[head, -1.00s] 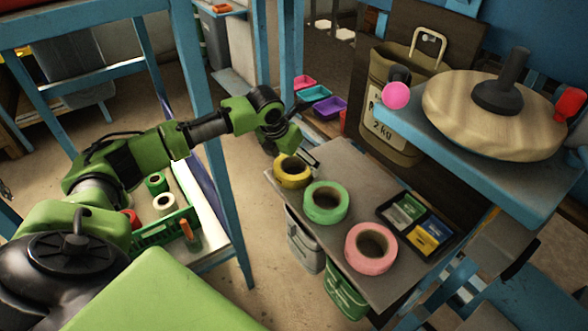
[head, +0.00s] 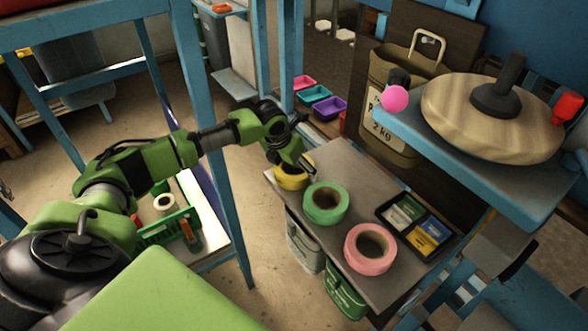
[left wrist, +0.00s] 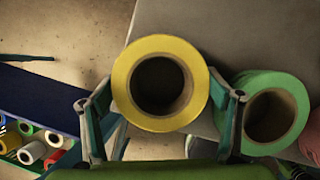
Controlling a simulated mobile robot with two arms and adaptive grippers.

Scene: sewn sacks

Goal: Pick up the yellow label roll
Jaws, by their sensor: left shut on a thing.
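The yellow label roll (head: 290,181) is at the far left corner of the grey tabletop, partly hidden by my left gripper in the head view. My left gripper (head: 292,169) reaches down over it and is shut on it. In the left wrist view the yellow roll (left wrist: 122,88) shows its open core, with one finger of my left gripper (left wrist: 160,100) against each side. I see no clear gap between the roll and the tabletop. My right gripper is not in view.
A green roll (head: 326,217) stands close beside the yellow one, with a pink roll (head: 350,257) nearer me. A dark tray (head: 399,248) of coloured cards lies to the right. A blue post (head: 222,185) stands close to my left arm. A blue shelf (head: 480,168) overhangs at right.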

